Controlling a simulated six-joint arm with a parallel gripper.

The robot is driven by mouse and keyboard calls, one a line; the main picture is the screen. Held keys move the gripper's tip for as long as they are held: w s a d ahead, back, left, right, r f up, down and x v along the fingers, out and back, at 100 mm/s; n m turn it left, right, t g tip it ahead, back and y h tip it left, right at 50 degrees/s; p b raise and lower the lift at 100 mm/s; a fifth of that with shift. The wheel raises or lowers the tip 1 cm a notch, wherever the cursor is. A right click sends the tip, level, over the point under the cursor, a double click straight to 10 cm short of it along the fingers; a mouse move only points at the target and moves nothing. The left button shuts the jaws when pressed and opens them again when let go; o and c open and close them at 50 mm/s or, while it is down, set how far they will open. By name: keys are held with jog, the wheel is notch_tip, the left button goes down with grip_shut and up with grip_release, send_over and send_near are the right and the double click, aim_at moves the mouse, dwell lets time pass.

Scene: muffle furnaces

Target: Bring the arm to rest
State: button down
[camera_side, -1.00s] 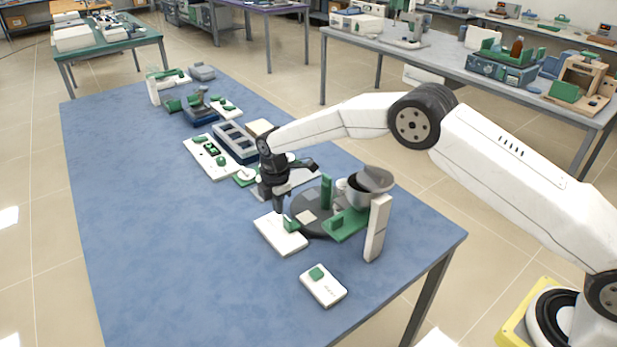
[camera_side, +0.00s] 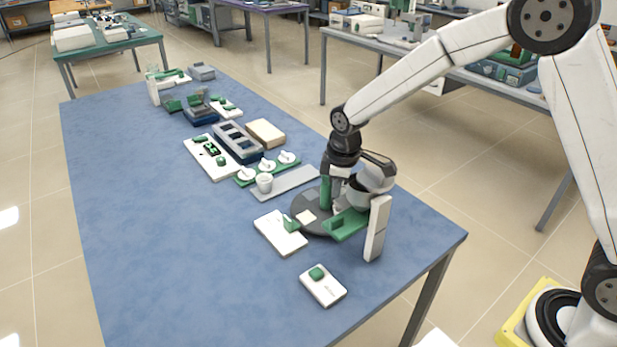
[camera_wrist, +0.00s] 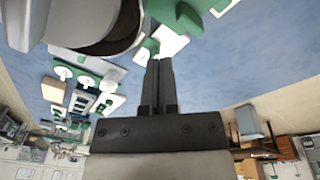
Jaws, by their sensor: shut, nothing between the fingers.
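In the side view my gripper (camera_side: 338,185) hangs above the back of the round dark turntable (camera_side: 313,222), among the green posts and beside the grey metal bowl (camera_side: 369,190). Its fingertips are partly hidden there, so I cannot tell how close they are to the posts.
A white upright block (camera_side: 377,228) stands right of the turntable. A white cup (camera_side: 264,183), a green strip with white crucibles (camera_side: 245,177), a blue rack (camera_side: 238,143) and a cream box (camera_side: 265,132) stand behind left. A white box (camera_side: 323,286) lies in front. The blue table's left side (camera_side: 150,240) is clear.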

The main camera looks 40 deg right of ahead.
jog(key=s+d+r+m, duration=0.1)
jog(key=s+m, duration=0.3)
jog(key=s, duration=0.5)
jog(key=s+d+m+t, duration=0.1)
jog(key=s+d+m, duration=0.3)
jog(key=s, duration=0.6)
jog(key=shift+s+r+m, duration=0.15)
jog(key=shift+r+m, duration=0.25)
